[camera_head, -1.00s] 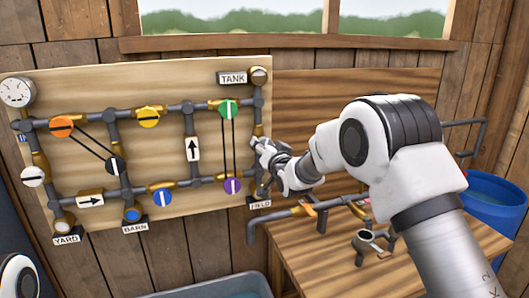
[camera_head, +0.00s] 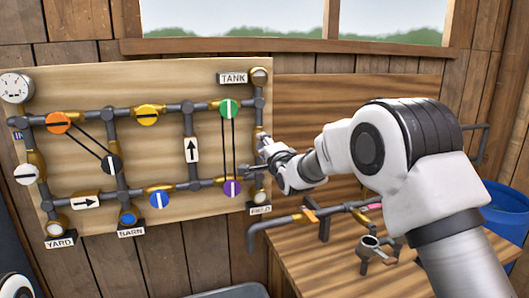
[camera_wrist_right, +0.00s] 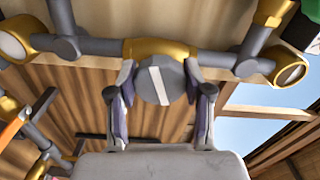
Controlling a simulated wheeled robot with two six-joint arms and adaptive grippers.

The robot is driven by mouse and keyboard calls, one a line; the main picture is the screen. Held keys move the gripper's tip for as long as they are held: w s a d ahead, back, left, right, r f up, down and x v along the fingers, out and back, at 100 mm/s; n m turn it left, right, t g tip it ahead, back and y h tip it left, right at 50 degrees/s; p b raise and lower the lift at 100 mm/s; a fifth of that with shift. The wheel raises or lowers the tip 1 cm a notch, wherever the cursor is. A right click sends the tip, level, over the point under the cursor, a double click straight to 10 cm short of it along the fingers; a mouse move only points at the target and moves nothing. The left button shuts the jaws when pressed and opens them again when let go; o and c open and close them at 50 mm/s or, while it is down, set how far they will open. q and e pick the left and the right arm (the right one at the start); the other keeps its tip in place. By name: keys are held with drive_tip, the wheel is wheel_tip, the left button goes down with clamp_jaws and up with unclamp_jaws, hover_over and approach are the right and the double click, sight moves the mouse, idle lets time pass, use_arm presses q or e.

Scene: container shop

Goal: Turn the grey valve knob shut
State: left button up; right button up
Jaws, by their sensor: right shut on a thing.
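The grey valve knob (camera_wrist_right: 160,81) has a pale stripe on its face and sits on a brass valve body (camera_wrist_right: 158,47) in a grey pipe. In the right wrist view the stripe runs across the pipe, slightly tilted. My right gripper (camera_wrist_right: 160,88) has one finger on each side of the knob and is shut on it. In the head view my right gripper (camera_head: 268,152) is at the right edge of the board, in front of the right upright pipe, and hides the knob. My left gripper is not in view.
The pipe board (camera_head: 75,88) carries orange (camera_head: 59,122), yellow (camera_head: 147,115), green (camera_head: 229,109), purple (camera_head: 232,188) and blue (camera_head: 160,199) knobs. A workbench (camera_head: 330,270) with loose pipe parts stands below my right arm. A blue barrel (camera_head: 507,215) is at the right.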

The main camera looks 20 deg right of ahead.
drive_tip(key=shift+m+b, duration=0.35)
drive_tip(key=shift+m, duration=1.65)
drive_tip(key=o, duration=1.2)
drive_tip(key=s, duration=1.2)
drive_tip(key=shift+d, duration=0.25)
